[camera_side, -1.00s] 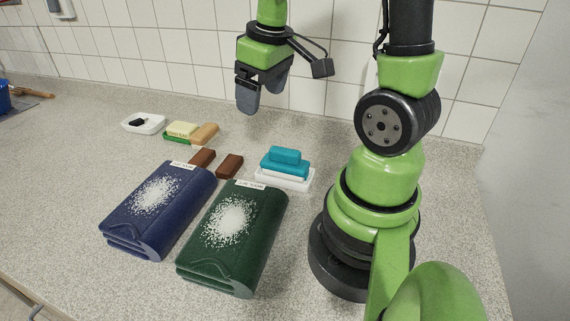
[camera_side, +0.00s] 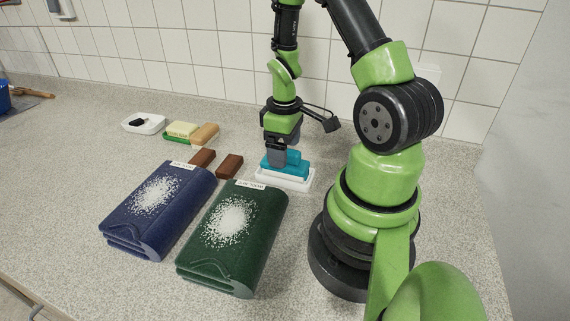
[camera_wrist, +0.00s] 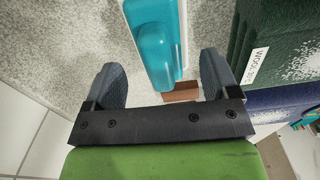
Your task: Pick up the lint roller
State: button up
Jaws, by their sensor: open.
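A teal item with a raised rounded grip (camera_side: 294,165) lies on a white tray (camera_side: 297,186); no other thing in view looks more like the lint roller. My gripper (camera_side: 284,152) is lowered over the teal item, pointing down. In the wrist view, my gripper (camera_wrist: 160,65) is open, with one finger on each side of the teal item (camera_wrist: 155,45). Gaps show between it and both fingers. In the side view, the near finger hides the left end of its grip.
A green folded garment (camera_side: 232,232) and a blue one (camera_side: 158,205), both with white specks, lie in front. Two brown blocks (camera_side: 229,167) sit left of the tray. A yellow-and-green item (camera_side: 183,130) and a white dish (camera_side: 143,124) stand farther left. A tiled wall is behind.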

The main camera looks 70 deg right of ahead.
jog(key=shift+f, duration=1.55)
jog(key=c, duration=1)
jog(key=shift+r, duration=0.1)
jog(key=shift+c, duration=0.2)
notch_tip(320, 180, up, 10)
jog(key=shift+f, duration=0.1)
